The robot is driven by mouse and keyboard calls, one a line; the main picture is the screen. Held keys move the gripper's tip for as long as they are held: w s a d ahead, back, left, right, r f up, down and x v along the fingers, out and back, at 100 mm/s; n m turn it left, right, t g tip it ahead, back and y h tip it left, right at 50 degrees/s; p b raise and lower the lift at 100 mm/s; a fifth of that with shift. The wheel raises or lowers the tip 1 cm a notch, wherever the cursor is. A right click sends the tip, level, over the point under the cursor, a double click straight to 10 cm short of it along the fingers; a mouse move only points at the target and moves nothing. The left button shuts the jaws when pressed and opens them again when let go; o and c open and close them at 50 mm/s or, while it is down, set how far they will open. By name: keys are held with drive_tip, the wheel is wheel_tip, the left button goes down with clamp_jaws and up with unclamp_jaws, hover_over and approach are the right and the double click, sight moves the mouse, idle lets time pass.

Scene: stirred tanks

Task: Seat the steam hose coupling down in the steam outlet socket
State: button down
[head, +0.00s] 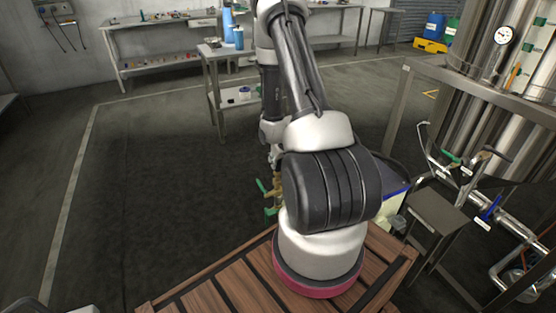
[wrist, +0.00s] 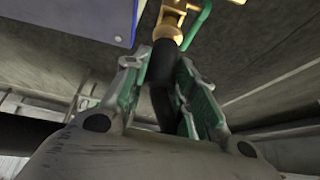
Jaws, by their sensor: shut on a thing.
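In the wrist view my gripper (wrist: 160,78) is shut on the black steam hose coupling (wrist: 160,65), which stands between its two green-padded fingers. A brass fitting (wrist: 168,32) with a green lever (wrist: 197,25) lies right beyond the black part. I cannot tell whether the brass belongs to the coupling or to the steam outlet, or whether they touch or are seated. In the head view brass parts with green handles (head: 262,187) show just left of my arm. My gripper is hidden behind my arm there, and the socket mouth is not clearly seen.
A blue-edged panel (wrist: 75,18) is close at the upper left of the wrist view. In the head view a small grey stand (head: 440,212) and steel pipework (head: 515,222) under the tank (head: 480,110) are at right. A wheeled cart (head: 238,100) stands behind. Open floor lies left.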

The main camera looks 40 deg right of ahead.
sight(278, 166)
drive_tip(key=shift+f, duration=1.55)
idle(1.4)
drive_tip(key=c, duration=0.6)
unclamp_jaws()
drive_tip(key=shift+r, duration=0.1)
drive_tip(key=shift+r, duration=3.95)
